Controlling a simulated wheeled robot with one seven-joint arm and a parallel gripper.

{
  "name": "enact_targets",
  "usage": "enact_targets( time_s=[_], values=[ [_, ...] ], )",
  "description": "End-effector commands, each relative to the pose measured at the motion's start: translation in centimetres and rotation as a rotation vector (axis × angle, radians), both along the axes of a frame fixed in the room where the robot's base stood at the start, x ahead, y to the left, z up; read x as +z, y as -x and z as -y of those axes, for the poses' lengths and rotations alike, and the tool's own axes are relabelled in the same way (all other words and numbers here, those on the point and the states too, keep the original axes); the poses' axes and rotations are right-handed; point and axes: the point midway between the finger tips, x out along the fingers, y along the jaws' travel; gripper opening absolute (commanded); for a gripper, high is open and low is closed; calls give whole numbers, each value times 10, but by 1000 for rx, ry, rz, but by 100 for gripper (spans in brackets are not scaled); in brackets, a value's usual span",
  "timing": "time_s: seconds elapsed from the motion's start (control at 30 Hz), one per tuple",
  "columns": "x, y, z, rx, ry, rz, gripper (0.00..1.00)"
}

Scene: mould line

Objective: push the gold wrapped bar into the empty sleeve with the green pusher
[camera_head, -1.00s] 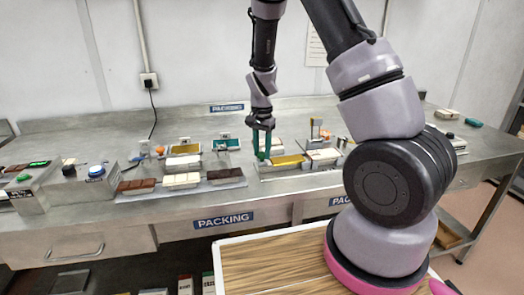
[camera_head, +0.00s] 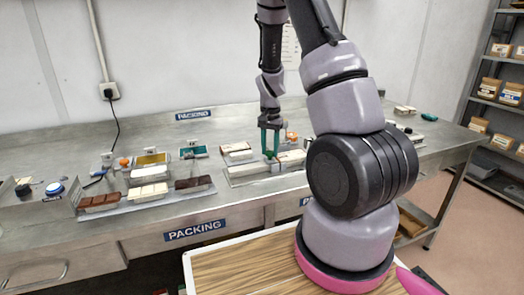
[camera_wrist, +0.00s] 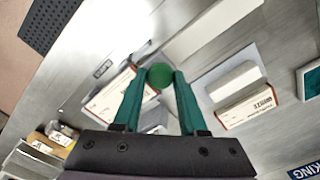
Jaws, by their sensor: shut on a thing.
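My gripper (camera_head: 270,148) has green fingers and is shut on the green pusher (camera_wrist: 159,76). Its round green top shows between the fingertips in the wrist view; the rest is hidden. The pusher stands at the left end of a white sleeve with red print (camera_head: 293,157). That sleeve also shows in the wrist view (camera_wrist: 107,99), partly behind the fingers. I cannot tell whether the pusher touches it. The pale channel (camera_head: 247,170) left of the sleeve is bare. The gold wrapped bar is not visible there; whether it is inside the sleeve cannot be seen.
A closed box marked WHITE (camera_wrist: 247,113) lies behind the channel. At left, a tray holds a brown bar (camera_head: 100,201), a white bar (camera_head: 148,192) and a dark bar (camera_head: 194,184). A gold-topped holder (camera_head: 152,158) and a teal one (camera_head: 194,152) stand behind.

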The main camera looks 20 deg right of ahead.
Motion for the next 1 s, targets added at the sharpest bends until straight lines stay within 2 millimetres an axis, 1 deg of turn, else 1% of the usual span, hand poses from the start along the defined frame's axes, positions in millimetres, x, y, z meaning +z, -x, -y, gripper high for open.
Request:
enact_targets(
  time_s=[0.03, 0.3, 0.33, 0.37, 0.4, 0.67, 0.77, 0.87, 1.0],
  values=[
    [1, -1, 4, -1, 4, 4, 0],
    [1, -1, 6, -3, 6, 4, 0],
    [1, -1, 6, -3, 6, 4, 45],
    [1, -1, 6, -4, 6, 4, 57],
    [1, -1, 6, -4, 6, 4, 72],
    [0, 0, 4, -2, 4, 2, 72],
    [3, -1, 4, -2, 3, 3, 72],
    [13, -1, 3, -2, 3, 6, 72],
    [39, -2, 4, -1, 3, 7, 72]
  ],
)
